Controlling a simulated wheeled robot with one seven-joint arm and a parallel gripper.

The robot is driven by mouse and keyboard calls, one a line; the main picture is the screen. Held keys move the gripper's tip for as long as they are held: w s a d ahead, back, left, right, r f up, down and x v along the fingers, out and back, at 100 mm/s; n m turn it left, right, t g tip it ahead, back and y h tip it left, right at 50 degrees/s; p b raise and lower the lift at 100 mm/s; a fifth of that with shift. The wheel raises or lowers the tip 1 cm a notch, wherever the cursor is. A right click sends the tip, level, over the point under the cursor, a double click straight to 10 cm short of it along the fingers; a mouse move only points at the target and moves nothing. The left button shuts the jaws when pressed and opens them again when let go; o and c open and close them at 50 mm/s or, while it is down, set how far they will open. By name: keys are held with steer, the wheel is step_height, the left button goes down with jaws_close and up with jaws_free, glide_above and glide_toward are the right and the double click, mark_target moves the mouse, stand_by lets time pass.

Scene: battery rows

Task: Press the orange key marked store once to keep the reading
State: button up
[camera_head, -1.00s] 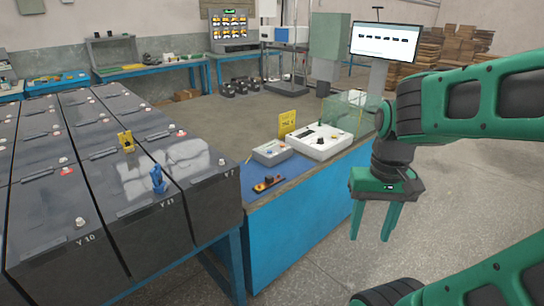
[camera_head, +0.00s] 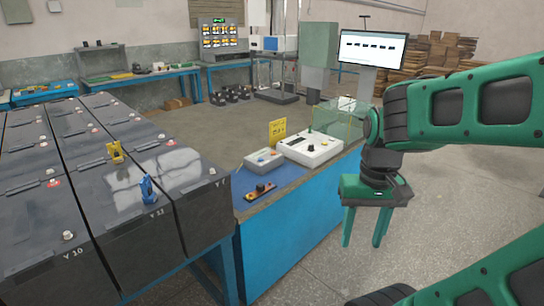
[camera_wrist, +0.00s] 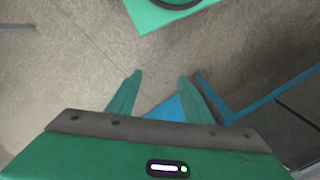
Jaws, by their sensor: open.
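A small grey instrument box (camera_head: 264,161) lies on the blue mat of the workbench, with small coloured spots on its top. Which one is the orange key marked store is too small to tell. A white instrument (camera_head: 310,148) with a dark display and a knob sits just behind and right of it. My gripper (camera_head: 362,244) hangs fingers down over the floor, right of the bench's blue side panel, apart from both instruments. It is open and empty. In the wrist view, the open fingers (camera_wrist: 160,76) point over the floor and neither instrument shows.
Large battery blocks (camera_head: 90,255) with blue and yellow clips fill the left. A small orange and black piece (camera_head: 260,191) lies near the mat's front. A yellow card (camera_head: 277,132) and a clear green-edged box (camera_head: 338,119) stand behind. Floor at the right is open.

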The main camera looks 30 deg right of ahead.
jaws_close()
stand_by(1.5)
